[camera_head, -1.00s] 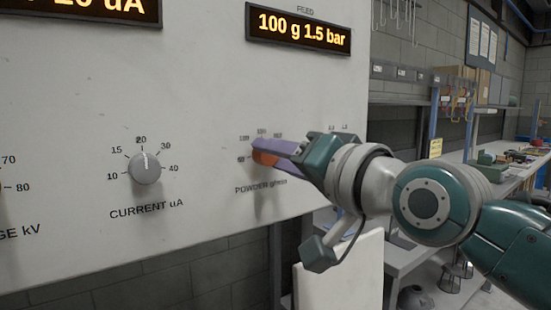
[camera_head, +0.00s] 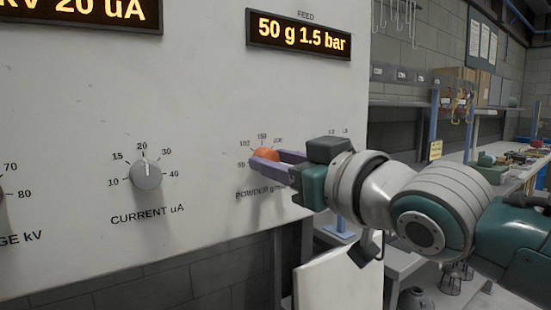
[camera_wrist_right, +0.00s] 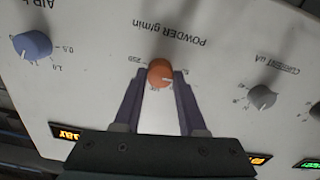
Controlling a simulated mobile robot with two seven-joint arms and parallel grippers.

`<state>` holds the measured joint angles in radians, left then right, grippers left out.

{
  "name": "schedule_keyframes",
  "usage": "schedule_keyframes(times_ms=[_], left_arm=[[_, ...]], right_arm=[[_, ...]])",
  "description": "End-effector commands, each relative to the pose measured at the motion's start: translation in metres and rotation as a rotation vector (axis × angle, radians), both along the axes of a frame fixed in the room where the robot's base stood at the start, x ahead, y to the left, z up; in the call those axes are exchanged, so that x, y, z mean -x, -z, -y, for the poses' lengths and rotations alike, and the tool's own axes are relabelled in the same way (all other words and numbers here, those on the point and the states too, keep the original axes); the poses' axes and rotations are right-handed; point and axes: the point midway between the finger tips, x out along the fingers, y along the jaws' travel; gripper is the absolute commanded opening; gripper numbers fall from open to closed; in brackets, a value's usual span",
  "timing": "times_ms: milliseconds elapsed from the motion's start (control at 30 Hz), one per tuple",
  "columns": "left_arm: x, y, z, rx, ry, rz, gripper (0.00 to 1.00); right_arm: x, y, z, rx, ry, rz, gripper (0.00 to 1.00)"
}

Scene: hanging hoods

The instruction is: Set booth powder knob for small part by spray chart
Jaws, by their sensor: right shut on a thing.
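The orange powder knob (camera_head: 266,155) is on the white booth panel, above the label "POWDER g/min". My right gripper (camera_head: 262,160) is shut on it, with a purple finger on each side. In the right wrist view the orange knob (camera_wrist_right: 160,73) sits between the fingertips, and the panel is seen upside down. The feed display (camera_head: 298,36) reads "50 g 1.5 bar". The spray chart cannot be made out. My left gripper is not in view.
A grey current knob (camera_head: 146,175) points near 20 on the panel at left. In the right wrist view a blue air knob (camera_wrist_right: 33,46) is on the powder knob's other side. A workbench (camera_head: 513,180) with items stands at the right.

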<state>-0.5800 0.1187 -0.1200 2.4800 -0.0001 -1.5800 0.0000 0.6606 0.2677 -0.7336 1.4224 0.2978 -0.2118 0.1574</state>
Motion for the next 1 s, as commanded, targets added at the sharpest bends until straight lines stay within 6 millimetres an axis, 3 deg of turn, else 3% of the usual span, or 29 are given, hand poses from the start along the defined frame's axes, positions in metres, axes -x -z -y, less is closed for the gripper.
schedule_keyframes(times_ms=[400,967,1000], left_arm=[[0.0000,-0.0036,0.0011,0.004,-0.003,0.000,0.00],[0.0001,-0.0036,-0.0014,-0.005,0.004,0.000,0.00],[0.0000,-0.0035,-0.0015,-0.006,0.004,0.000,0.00]], right_arm=[[0.0001,-0.0008,-0.0001,0.155,0.000,0.105,0.00],[0.0003,-0.0005,-0.0004,0.176,0.000,0.121,0.00],[0.0003,-0.0005,-0.0004,0.176,0.000,0.121,0.45]])
